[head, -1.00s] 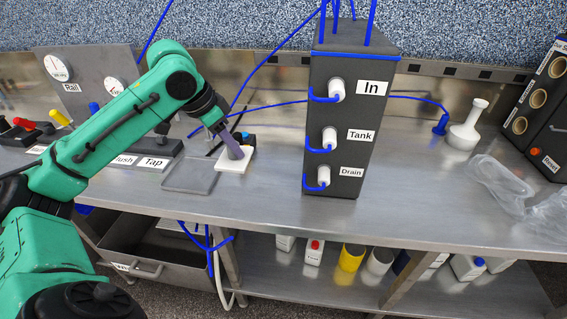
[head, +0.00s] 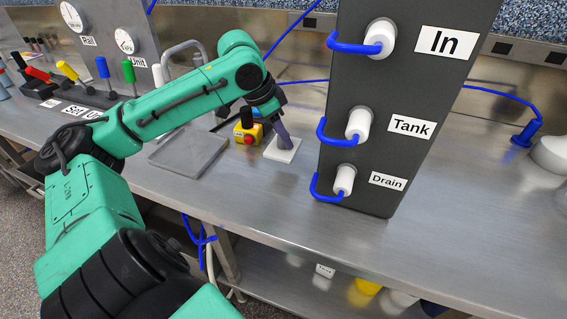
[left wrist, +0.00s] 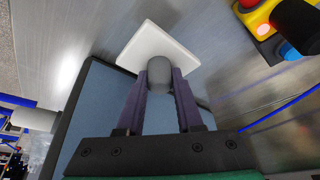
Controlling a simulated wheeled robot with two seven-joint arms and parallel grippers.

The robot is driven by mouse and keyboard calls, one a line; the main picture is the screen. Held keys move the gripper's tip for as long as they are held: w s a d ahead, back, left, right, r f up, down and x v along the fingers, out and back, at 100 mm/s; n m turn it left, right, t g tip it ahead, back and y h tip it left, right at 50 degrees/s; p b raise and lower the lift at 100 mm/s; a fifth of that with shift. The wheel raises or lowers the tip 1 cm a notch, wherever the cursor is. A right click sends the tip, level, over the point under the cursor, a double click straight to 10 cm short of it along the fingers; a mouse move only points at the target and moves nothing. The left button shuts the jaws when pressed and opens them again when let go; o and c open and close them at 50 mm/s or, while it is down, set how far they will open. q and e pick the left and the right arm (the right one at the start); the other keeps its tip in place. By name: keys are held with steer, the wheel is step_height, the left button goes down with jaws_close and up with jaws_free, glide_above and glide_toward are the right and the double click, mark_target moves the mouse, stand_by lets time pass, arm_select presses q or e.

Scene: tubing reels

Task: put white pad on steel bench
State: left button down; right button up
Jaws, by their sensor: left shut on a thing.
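The white pad (head: 288,155) is a flat square with a grey knob on top. In the head view it is at the steel bench (head: 250,195), between a grey framed plate and the dark panel box. I cannot tell whether it touches the bench. My left gripper (head: 286,140) comes down on it from above. In the left wrist view, the purple fingers of the left gripper (left wrist: 159,82) are shut on the knob, and the white pad (left wrist: 152,45) shows just past the fingertips. My right gripper is in neither view.
A grey framed plate (head: 165,160) lies left of the pad. A yellow box with a red button (head: 240,135) stands behind it. The tall dark box (head: 395,185) with white fittings and blue tubes stands to the right. Bench front is clear.

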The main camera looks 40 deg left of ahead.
mark_target(284, 146)
arm_select(q)
steer(key=f, duration=0.3)
steer(key=shift+w+f, duration=0.35)
steer(key=shift+s+f+b, duration=0.15)
steer(key=shift+f+b, duration=0.05)
steer(key=shift+f, duration=0.4)
steer(key=shift+s+f+b, duration=0.15)
steer(key=shift+f, duration=0.4)
steer(key=c, duration=0.6)
jaws_free()
steer(key=shift+w, duration=0.1)
steer(key=shift+o, duration=0.2)
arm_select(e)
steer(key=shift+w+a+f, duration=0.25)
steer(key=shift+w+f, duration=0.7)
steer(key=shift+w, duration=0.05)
arm_select(q)
steer(key=v, duration=1.2)
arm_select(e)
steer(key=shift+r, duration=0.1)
